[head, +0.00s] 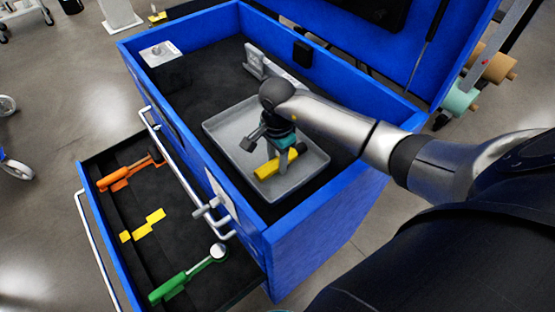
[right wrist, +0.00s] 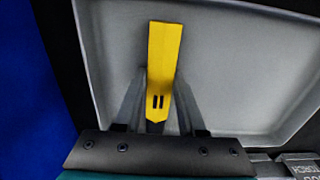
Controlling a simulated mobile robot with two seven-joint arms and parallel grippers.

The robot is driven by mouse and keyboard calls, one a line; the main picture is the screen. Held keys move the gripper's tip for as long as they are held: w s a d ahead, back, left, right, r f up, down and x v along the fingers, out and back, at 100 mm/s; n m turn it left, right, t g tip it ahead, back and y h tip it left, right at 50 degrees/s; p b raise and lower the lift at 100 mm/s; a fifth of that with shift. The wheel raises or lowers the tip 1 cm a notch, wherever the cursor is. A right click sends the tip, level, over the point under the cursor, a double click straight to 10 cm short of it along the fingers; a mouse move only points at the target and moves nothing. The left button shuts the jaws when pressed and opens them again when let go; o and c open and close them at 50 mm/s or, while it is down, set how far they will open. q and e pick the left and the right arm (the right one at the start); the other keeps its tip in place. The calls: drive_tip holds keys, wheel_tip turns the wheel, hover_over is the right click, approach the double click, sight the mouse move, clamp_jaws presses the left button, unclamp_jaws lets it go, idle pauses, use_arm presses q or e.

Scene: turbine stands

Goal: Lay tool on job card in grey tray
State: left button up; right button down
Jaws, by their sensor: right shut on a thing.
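The grey tray (head: 222,122) lies in the open top of a blue tool chest, and it fills most of the right wrist view (right wrist: 225,70). My right gripper (head: 283,168) points down into the tray. It is shut on the yellow tool (head: 266,170), which has a dark end. In the right wrist view the yellow tool (right wrist: 164,55) sits between the fingers (right wrist: 160,100), with two black marks on it. I cannot tell whether it touches the tray floor. I cannot make out a job card in the tray. My left gripper is not in view.
The blue chest's walls (head: 300,235) surround the tray. A grey block (head: 160,53) stands at its far left corner. The open drawer (head: 110,222) holds an orange tool (head: 125,174), a green tool (head: 185,275) and yellow pieces (head: 142,231). The raised lid (head: 350,45) stands behind.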

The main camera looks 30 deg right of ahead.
drive_tip(key=shift+s+f, duration=0.1)
drive_tip(key=shift+f, duration=0.2)
drive_tip(key=shift+s+a+f+b, duration=0.1)
drive_tip(key=shift+s+f+b, duration=0.15)
drive_tip(key=shift+f+b, duration=0.15)
drive_tip(key=c, duration=0.5)
unclamp_jaws()
drive_tip(key=shift+w+a, duration=0.1)
drive_tip(key=shift+o, duration=1.2)
drive_tip(key=shift+d+r+p, duration=0.2)
drive_tip(key=shift+r+p, duration=0.85)
drive_tip(key=shift+r, duration=0.25)
drive_tip(key=shift+w+r+p, duration=0.1)
drive_tip(key=shift+r+p, duration=1.55)
drive_tip(key=shift+r, duration=0.75)
